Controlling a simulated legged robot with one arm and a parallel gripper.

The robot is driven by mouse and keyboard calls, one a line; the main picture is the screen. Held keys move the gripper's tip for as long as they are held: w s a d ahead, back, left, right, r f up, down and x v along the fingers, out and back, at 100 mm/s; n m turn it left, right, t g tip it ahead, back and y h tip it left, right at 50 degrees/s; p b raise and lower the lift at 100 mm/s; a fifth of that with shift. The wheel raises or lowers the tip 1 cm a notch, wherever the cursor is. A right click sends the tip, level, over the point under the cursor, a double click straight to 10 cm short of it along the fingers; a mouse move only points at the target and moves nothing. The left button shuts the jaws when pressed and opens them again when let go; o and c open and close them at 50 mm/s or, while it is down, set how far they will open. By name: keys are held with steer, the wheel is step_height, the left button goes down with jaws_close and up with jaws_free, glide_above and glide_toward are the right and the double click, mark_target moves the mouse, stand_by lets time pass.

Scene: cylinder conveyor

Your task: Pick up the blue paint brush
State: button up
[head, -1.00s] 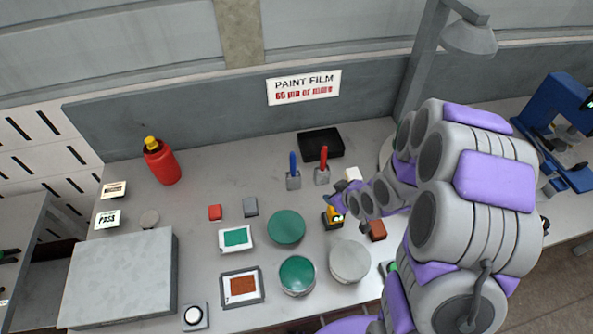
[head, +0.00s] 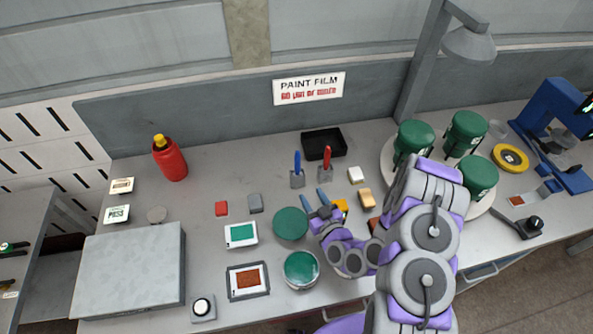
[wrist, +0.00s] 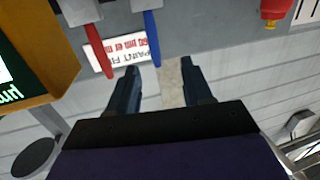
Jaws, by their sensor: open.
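The blue paint brush (head: 297,164) stands upright, handle up, in a small grey block at the back of the bench. A red paint brush (head: 326,156) stands in a like block just right of it. My gripper (head: 312,196) is open and empty, in front of the blue brush and a little to its right, apart from it. In the wrist view, which is upside down, the blue brush handle (wrist: 152,42) lines up between the two open fingertips (wrist: 160,66), nearer the left finger. The red brush handle (wrist: 93,55) is left of them.
A black tray (head: 323,144) lies behind the brushes. A yellow gauge (wrist: 40,55) looms close beside the gripper. Green paint lids (head: 290,223), sample cards and small blocks lie in front. Green cans (head: 414,138) stand on a round plate to the right.

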steer(key=t+b, duration=0.1)
steer(key=b, duration=0.4)
glide_toward(298, 163)
steer(key=w, duration=0.1)
steer(key=w+b, duration=0.1)
steer(key=b, duration=0.1)
steer(key=w+a+b, duration=0.1)
steer(key=b, duration=0.2)
steer(key=a+b, duration=0.1)
steer(key=b, duration=0.2)
steer(key=shift+w+a+f+m+h, duration=0.15)
steer(key=shift+w+f+m+h, duration=0.15)
steer(key=shift+w+m, duration=0.1)
steer(key=shift+w+r+b, duration=0.2)
steer(key=shift+w+b, duration=0.5)
steer(key=shift+b, duration=0.15)
steer(key=shift+w+a+r, duration=0.15)
steer(key=shift+w+a, duration=0.05)
steer(key=shift+w, duration=0.15)
steer(key=b+x, duration=0.2)
steer(key=x, duration=0.2)
steer(key=shift+a+r, duration=0.1)
steer(key=shift+a, duration=0.05)
steer(key=shift+w+a+r, duration=0.1)
steer(key=shift+w, duration=0.25)
